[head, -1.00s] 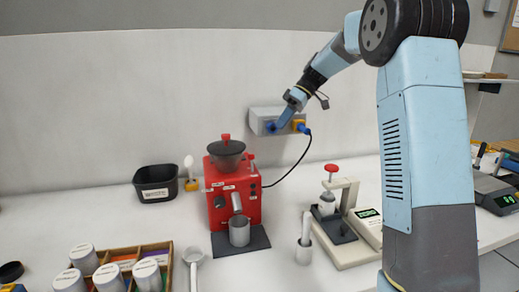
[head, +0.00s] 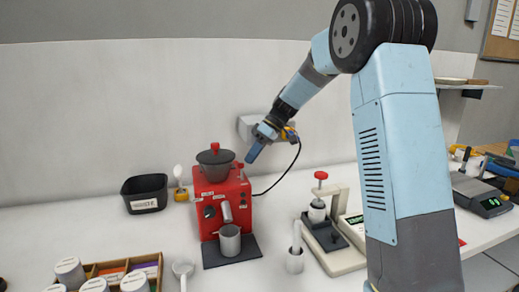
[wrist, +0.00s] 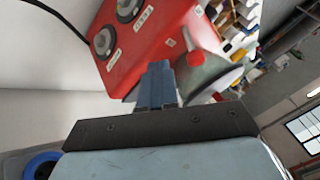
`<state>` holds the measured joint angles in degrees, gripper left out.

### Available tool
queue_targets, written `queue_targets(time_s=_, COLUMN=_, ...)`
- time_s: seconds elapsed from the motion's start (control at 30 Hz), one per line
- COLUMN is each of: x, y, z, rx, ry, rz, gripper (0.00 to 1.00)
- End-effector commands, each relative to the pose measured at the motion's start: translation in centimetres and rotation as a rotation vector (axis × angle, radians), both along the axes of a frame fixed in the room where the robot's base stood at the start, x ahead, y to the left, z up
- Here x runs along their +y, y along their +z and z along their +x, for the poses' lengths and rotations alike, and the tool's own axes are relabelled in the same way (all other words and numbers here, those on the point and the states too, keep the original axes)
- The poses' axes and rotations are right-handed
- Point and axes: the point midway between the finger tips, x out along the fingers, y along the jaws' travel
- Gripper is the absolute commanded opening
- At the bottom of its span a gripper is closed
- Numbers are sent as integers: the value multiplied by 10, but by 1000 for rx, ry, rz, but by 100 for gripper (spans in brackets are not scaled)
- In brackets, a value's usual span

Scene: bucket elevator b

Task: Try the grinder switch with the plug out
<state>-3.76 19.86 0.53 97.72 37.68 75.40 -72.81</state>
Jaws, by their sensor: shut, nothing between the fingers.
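The red grinder (head: 222,203) stands on a dark mat on the bench, with a dark hopper (head: 215,163) on top. A red-tipped lever (head: 240,166) sits at its upper right; it also shows in the wrist view (wrist: 195,60). The wrist view shows two round labelled fittings (wrist: 103,42) on the red body. My gripper (head: 250,157) is shut and empty, beside the lever, with no clear contact visible.
The grey wall box (head: 245,125) is behind my wrist. A metal cup (head: 230,241) stands before the grinder. A black bin (head: 145,193) is left; a press (head: 328,225) is right. A wooden tray (head: 115,265) with several jars lies front left.

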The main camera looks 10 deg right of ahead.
Motion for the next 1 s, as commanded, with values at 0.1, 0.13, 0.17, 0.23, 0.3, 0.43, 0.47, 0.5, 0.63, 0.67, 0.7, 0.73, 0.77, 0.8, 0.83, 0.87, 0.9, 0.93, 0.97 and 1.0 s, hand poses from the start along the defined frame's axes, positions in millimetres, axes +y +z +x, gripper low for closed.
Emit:
queue_targets(time_s=0.1, x=8, y=2, z=-11, rx=0, ry=2, rz=0, gripper=0)
queue_targets(time_s=0.13, x=9, y=3, z=-12, rx=0, ry=1, rz=1, gripper=0)
queue_targets(time_s=0.17, x=10, y=3, z=-14, rx=1, ry=0, rz=0, gripper=0)
queue_targets(time_s=0.23, x=11, y=3, z=-16, rx=2, ry=0, rz=1, gripper=0)
queue_targets(time_s=0.3, x=12, y=3, z=-17, rx=2, ry=0, rz=1, gripper=0)
queue_targets(time_s=0.43, x=12, y=3, z=-18, rx=2, ry=0, rz=1, gripper=0)
queue_targets(time_s=0.47, x=12, y=3, z=-18, rx=2, ry=0, rz=1, gripper=0)
queue_targets(time_s=0.5, x=12, y=3, z=-18, rx=2, ry=0, rz=1, gripper=0)
queue_targets(time_s=0.63, x=12, y=3, z=-18, rx=1, ry=0, rz=0, gripper=0)
queue_targets(time_s=0.67, x=12, y=4, z=-18, rx=0, ry=0, rz=1, gripper=0)
queue_targets(time_s=0.7, x=12, y=4, z=-18, rx=-3, ry=0, rz=1, gripper=0)
queue_targets(time_s=0.73, x=12, y=4, z=-18, rx=-7, ry=0, rz=2, gripper=0)
queue_targets(time_s=0.77, x=12, y=4, z=-19, rx=-12, ry=-1, rz=3, gripper=0)
queue_targets(time_s=0.8, x=12, y=5, z=-19, rx=-20, ry=-2, rz=4, gripper=0)
queue_targets(time_s=0.83, x=11, y=5, z=-20, rx=-28, ry=-2, rz=6, gripper=0)
queue_targets(time_s=0.87, x=11, y=6, z=-20, rx=-36, ry=-2, rz=8, gripper=0)
queue_targets(time_s=0.9, x=11, y=6, z=-21, rx=-45, ry=-1, rz=9, gripper=0)
queue_targets(time_s=0.93, x=12, y=6, z=-21, rx=-51, ry=0, rz=10, gripper=0)
queue_targets(time_s=0.97, x=12, y=6, z=-21, rx=-54, ry=0, rz=10, gripper=0)
queue_targets(time_s=1.0, x=12, y=6, z=-22, rx=-58, ry=0, rz=11, gripper=0)
